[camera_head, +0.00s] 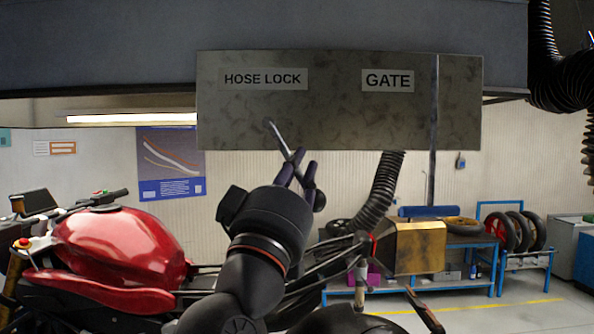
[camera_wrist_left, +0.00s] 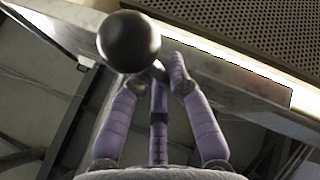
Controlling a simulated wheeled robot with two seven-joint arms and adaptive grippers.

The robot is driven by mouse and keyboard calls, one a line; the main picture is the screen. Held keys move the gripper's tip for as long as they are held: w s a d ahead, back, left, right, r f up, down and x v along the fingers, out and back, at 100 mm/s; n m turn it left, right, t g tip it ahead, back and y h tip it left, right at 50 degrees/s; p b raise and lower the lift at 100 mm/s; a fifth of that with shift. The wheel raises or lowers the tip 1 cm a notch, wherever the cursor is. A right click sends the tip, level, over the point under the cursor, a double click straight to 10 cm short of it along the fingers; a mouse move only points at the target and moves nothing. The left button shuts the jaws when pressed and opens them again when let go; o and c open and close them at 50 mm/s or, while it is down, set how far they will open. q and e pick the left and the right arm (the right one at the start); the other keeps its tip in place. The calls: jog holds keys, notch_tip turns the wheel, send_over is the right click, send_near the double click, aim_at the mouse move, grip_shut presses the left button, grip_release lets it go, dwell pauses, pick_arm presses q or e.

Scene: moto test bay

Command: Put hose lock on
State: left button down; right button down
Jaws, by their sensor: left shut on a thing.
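A grey panel (camera_head: 340,125) hangs from the overhead beam and carries a HOSE LOCK label (camera_head: 263,79) at left and a GATE label (camera_head: 388,80) at right. Below the HOSE LOCK label a slim lever (camera_head: 277,135) slants down and right from the panel. Its dark ball knob (camera_wrist_left: 129,41) is large in the left wrist view. My left gripper (camera_head: 297,172), with purple fingers, is below the panel and shut on the lever near the knob; the fingers partly hide the lever. My right gripper is not in view.
A red motorcycle (camera_head: 118,246) stands at lower left. A black ribbed hose (camera_head: 381,190) runs from behind the panel to a brass-coloured box (camera_head: 419,247). A blue bench (camera_head: 470,240) and a tyre rack (camera_head: 527,262) stand at back right. Another ribbed hose (camera_head: 545,65) hangs at upper right.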

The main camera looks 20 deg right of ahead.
pick_arm(q)
jog(key=shift+a+r+t, duration=0.15)
jog(key=shift+r+t, duration=0.15)
jog(key=c, duration=1.2)
grip_release()
jog(key=shift+o, duration=0.2)
jog(key=shift+f, duration=0.15)
jog(key=shift+d, duration=0.2)
jog(key=shift+a+f, duration=0.1)
jog(key=shift+f, duration=0.05)
jog(key=v, duration=1.1)
jog(key=shift+s+a, duration=0.3)
jog(key=shift+s, duration=0.05)
